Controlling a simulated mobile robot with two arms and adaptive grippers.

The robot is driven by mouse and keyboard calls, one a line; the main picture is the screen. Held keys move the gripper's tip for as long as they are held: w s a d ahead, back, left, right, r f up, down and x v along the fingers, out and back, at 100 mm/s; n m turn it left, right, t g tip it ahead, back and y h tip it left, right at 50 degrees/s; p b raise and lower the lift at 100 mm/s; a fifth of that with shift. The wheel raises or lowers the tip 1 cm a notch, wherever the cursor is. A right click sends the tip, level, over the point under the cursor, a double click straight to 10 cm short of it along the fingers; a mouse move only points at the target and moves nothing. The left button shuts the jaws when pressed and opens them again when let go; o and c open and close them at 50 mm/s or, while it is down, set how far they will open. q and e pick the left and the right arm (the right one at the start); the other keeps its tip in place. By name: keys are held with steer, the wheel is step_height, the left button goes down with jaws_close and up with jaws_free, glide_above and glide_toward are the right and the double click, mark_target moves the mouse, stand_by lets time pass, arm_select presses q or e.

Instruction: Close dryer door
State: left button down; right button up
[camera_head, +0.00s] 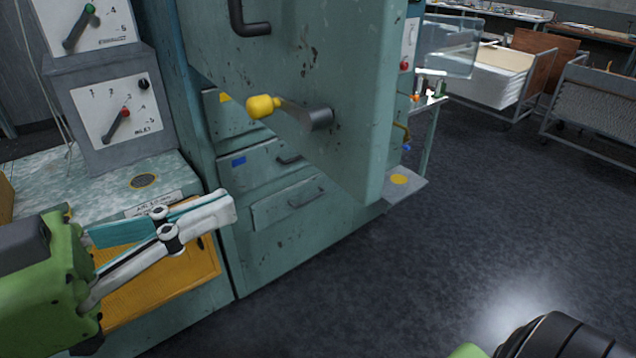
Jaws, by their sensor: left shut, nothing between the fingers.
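The dryer door (345,60) is a thick, worn teal panel in the upper middle of the head view. It juts out from the teal cabinet, and its top is cut off by the frame. A lever handle with a yellow knob (263,107) sticks out from its face. My left gripper (228,207) is at the lower left, below and left of the knob, with its fingers shut and empty. It looks apart from the door. My right gripper is out of view; only a black and green part of my body shows at the bottom right.
A control box (112,112) with a red-knobbed lever stands on a worn bench (100,185) at left. An orange panel (185,277) is behind my left gripper. Drawers (290,200) sit below the door. Carts (505,80) stand at the back right. The dark floor (480,220) at right is clear.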

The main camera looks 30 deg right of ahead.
mark_target(355, 159)
arm_select(q)
steer(key=d+p, duration=0.2)
steer(key=d, duration=0.2)
steer(key=d+p, duration=0.2)
steer(key=d, duration=0.3)
steer(key=d+p, duration=0.2)
steer(key=d, duration=0.2)
steer(key=shift+s+d+r+p, duration=0.15)
steer(key=shift+s+p, duration=0.1)
steer(key=shift+p, duration=0.15)
steer(key=shift+d, duration=0.5)
